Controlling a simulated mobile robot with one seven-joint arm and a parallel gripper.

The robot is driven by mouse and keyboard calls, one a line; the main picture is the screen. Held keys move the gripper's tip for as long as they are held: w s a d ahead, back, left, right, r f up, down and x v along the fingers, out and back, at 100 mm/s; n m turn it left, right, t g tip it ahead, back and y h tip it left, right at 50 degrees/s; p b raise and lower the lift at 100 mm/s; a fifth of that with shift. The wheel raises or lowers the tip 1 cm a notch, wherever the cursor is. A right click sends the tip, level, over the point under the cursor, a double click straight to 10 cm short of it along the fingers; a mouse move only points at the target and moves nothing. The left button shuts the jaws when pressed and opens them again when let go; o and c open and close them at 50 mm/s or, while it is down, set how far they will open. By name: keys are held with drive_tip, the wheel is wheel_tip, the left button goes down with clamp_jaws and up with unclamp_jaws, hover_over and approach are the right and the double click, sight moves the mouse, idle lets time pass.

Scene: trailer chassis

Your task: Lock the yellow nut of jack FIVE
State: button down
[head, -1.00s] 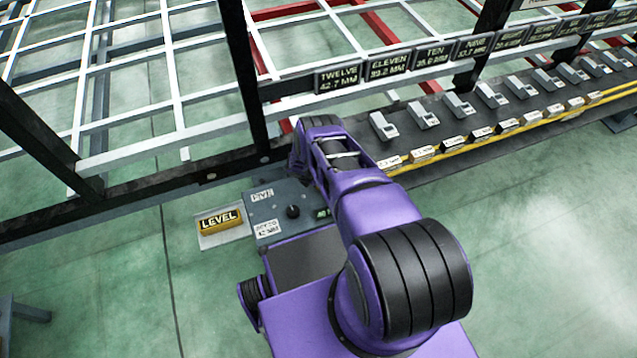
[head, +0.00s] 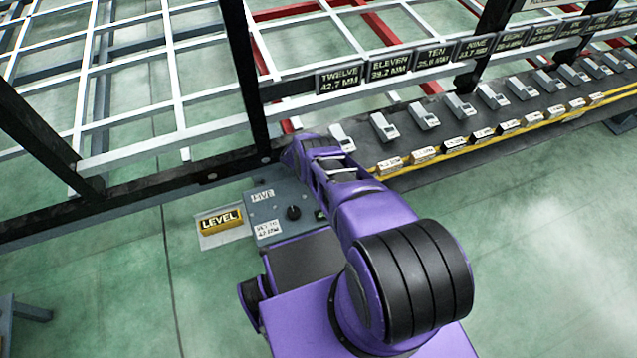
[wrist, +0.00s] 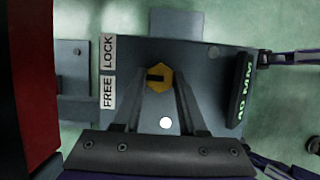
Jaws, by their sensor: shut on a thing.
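The yellow hex nut (wrist: 160,76) with a dark slot across it is in the middle of the wrist view, on a grey plate (wrist: 212,75). My gripper (wrist: 159,88) comes from below in that view, its two fingers converging at the nut, shut on it. White labels LOCK (wrist: 108,52) and FREE (wrist: 108,92) stand left of the nut. The slot lies roughly level in the picture, between the two labels' heights. In the head view my arm hides the gripper and the nut.
A dark display (wrist: 240,90) reading about 40 MM stands right of the nut. In the head view, a grey control box (head: 270,207) with a black knob and a yellow LEVEL block (head: 220,219) lie left of my arm. Several grey levers (head: 424,117) line the dark rail under number signs.

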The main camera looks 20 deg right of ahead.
drive_tip(key=shift+c, duration=2.3)
unclamp_jaws()
drive_tip(key=shift+r, duration=0.1)
drive_tip(key=p+v, duration=0.6)
drive_tip(key=v, duration=1.1)
drive_tip(key=shift+a, duration=0.1)
